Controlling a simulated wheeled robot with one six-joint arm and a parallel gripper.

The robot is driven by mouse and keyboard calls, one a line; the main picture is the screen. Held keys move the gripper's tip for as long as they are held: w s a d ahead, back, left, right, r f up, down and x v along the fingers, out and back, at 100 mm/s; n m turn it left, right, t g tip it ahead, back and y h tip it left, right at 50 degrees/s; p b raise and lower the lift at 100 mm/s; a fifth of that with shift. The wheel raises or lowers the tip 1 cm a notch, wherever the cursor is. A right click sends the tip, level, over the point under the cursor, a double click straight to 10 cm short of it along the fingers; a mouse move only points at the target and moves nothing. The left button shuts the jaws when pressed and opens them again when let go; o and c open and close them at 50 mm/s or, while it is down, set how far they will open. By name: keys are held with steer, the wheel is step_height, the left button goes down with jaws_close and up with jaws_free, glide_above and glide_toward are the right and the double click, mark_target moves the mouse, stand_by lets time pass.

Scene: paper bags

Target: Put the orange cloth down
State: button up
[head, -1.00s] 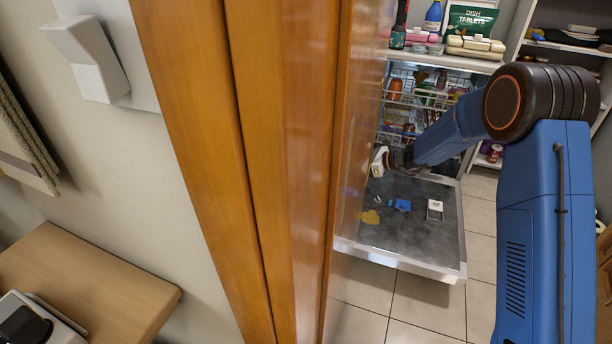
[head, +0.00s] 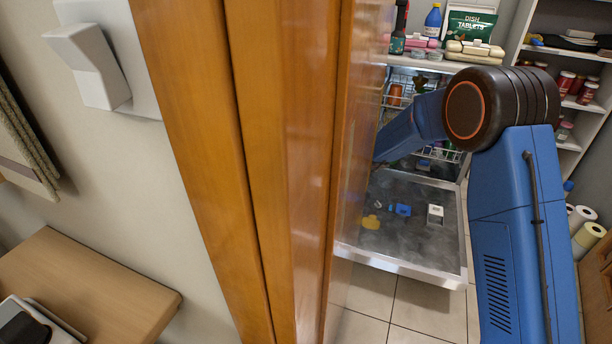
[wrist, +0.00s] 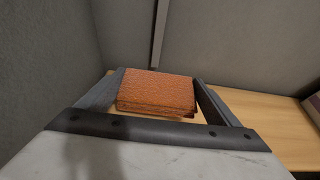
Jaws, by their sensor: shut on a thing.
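The orange cloth (wrist: 156,92) is a folded, textured rectangle in the middle of the wrist view. My gripper (wrist: 158,78) is shut on it, with one grey finger at its left side and one at its right. A light wooden surface (wrist: 262,112) lies below and behind the cloth; I cannot tell whether the cloth touches it. In the head view my gripper and the cloth are hidden behind the wooden post.
The wooden post (head: 285,170) blocks much of the head view. An open dishwasher door (head: 405,250) carries small items, including a blue one (head: 400,209).

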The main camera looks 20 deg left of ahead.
steer(key=shift+f, duration=2.2)
steer(key=shift+f, duration=0.15)
steer(key=o, duration=0.9)
steer(key=shift+d+r, duration=0.1)
steer(key=shift+r, duration=0.1)
steer(key=v, duration=1.1)
steer(key=shift+d+r, duration=0.1)
steer(key=shift+d, duration=0.3)
steer(key=shift+d, duration=0.1)
